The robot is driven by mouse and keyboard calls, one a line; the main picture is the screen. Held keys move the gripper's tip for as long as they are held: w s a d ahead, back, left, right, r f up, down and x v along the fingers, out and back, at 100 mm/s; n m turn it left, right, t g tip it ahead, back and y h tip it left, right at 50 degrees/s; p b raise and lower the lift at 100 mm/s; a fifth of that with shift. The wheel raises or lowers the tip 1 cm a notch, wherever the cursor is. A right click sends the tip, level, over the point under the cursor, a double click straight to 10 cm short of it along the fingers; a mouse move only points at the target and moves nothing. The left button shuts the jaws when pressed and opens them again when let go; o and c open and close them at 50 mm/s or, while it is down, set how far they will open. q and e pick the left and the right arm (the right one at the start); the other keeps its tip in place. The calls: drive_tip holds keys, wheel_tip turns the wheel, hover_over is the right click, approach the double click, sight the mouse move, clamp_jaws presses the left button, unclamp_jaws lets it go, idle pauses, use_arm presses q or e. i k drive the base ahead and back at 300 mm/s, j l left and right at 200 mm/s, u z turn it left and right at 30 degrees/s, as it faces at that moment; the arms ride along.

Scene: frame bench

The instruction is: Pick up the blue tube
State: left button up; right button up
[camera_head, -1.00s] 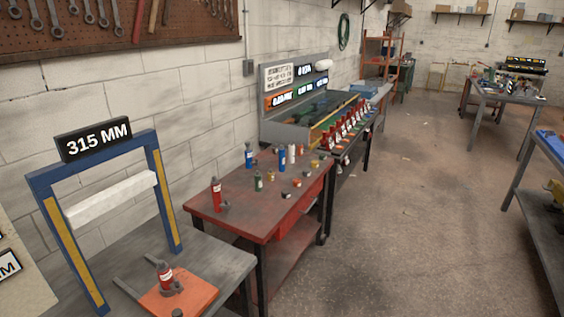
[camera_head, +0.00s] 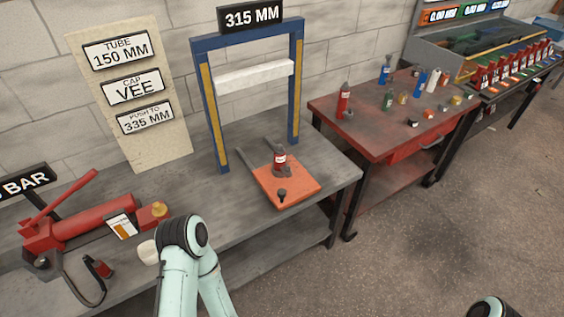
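Two blue tubes stand upright on the red table to the right. One blue tube (camera_head: 385,71) is near the back, and a second blue tube (camera_head: 420,78) stands further right, beside a white tube (camera_head: 432,81). I cannot tell which one is meant. Part of my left arm shows at the bottom centre-left, and a bit of my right arm shows at the bottom right edge. Neither gripper's fingers show, and both arms are well away from the blue tubes.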

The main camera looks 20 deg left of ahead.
sight(424, 75)
drive_tip(key=z, duration=0.4)
drive_tip(key=i+l+z, duration=0.15)
drive_tip(key=z, duration=0.2)
drive_tip(key=i+l+z, duration=0.1)
drive_tip(key=z, duration=0.25)
drive_tip(key=i+z, duration=0.35)
drive_tip(key=i, duration=3.3)
drive_tip(key=i+l+u, duration=0.1)
drive_tip(key=i+u, duration=0.3)
drive_tip(key=i+l+u, duration=0.4)
drive_tip(key=i, duration=0.2)
drive_tip(key=j+u, duration=0.1)
drive_tip(key=u, duration=1.7)
